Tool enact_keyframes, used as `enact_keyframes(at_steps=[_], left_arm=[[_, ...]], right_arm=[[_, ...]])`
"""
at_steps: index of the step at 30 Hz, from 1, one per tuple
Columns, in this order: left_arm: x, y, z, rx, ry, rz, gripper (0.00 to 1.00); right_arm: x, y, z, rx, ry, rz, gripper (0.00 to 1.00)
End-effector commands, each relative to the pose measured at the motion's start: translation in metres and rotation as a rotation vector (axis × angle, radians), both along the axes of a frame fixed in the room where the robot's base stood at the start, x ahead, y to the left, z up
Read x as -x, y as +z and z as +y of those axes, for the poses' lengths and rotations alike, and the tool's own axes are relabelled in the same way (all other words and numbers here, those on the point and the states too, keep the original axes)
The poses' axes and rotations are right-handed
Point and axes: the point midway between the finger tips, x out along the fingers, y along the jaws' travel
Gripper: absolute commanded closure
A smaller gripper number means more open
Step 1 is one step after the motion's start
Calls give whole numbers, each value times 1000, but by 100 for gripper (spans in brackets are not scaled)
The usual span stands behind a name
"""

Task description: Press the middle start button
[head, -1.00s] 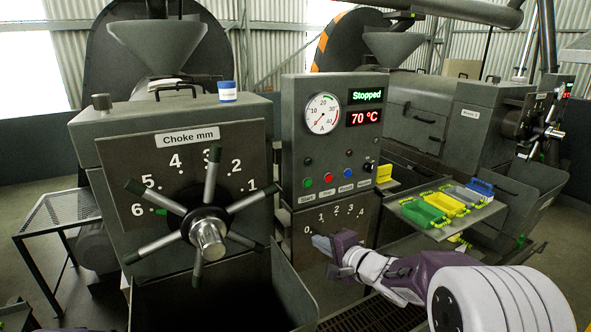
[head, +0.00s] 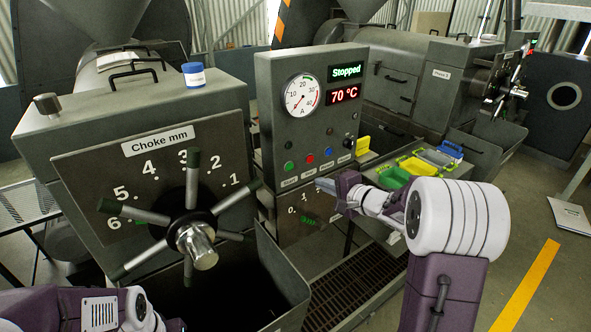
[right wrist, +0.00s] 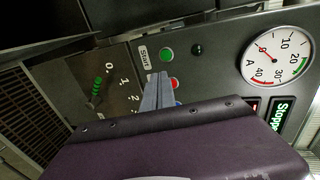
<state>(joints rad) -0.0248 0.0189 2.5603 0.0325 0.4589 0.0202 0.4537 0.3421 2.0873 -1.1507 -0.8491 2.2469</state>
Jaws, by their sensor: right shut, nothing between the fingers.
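The control panel (head: 265,115) carries a green start button (head: 289,166), a red button (head: 310,159) and a blue button (head: 329,152) in a row. The right wrist view also shows the green button (right wrist: 166,54), beside its "Start" label (right wrist: 146,58), and the red button (right wrist: 173,83). My right gripper (head: 322,184) is shut and empty, just below the row, under the red and blue buttons. In the right wrist view its grey fingertips (right wrist: 158,78) point toward the panel, beside the red button; contact cannot be told. My left gripper is out of view; only part of that arm shows bottom left.
The display (head: 345,72) reads "Stopped" and "70 °C". A choke wheel (head: 195,240) with long spokes juts out left of the panel. A tray (head: 400,160) with coloured bins stands to the right. Another machine (head: 455,90) stands at the back right.

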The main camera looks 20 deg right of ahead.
Motion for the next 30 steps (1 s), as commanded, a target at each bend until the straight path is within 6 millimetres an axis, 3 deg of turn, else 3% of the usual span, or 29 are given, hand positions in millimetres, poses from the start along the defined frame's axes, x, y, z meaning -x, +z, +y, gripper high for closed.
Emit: enact_keyframes(at_steps=[5, 16, 21, 30], left_arm=[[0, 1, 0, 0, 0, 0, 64], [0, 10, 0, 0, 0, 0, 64], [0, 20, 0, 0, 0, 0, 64], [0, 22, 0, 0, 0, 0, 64]], right_arm=[[-19, -6, 8, -1, 3, 1, 100], [-90, -30, 34, -1, 3, 1, 100], [-115, -28, 43, 0, 2, 0, 100], [-127, -30, 46, 0, 0, 0, 100]])
